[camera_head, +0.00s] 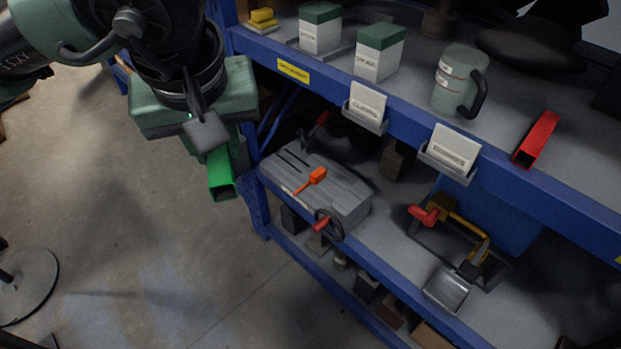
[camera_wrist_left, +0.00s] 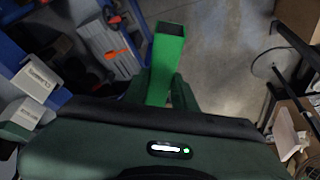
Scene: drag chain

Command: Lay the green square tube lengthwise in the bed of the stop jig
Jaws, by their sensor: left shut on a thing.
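The green square tube (camera_head: 222,177) hangs below my left gripper (camera_head: 214,152) in the head view, its open end pointing down. My left gripper is shut on the tube, in the air to the left of the blue shelf rack. In the left wrist view the tube (camera_wrist_left: 165,62) sticks out from between the fingers (camera_wrist_left: 163,95), its dark open end farthest from the gripper. The held part is hidden by the gripper. I cannot clearly make out which thing is the stop jig. My right gripper is not in view.
A grey slotted machine (camera_head: 330,185) with an orange lever and handwheel sits on the lower shelf. The floor (camera_head: 140,230) at left is mostly clear.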

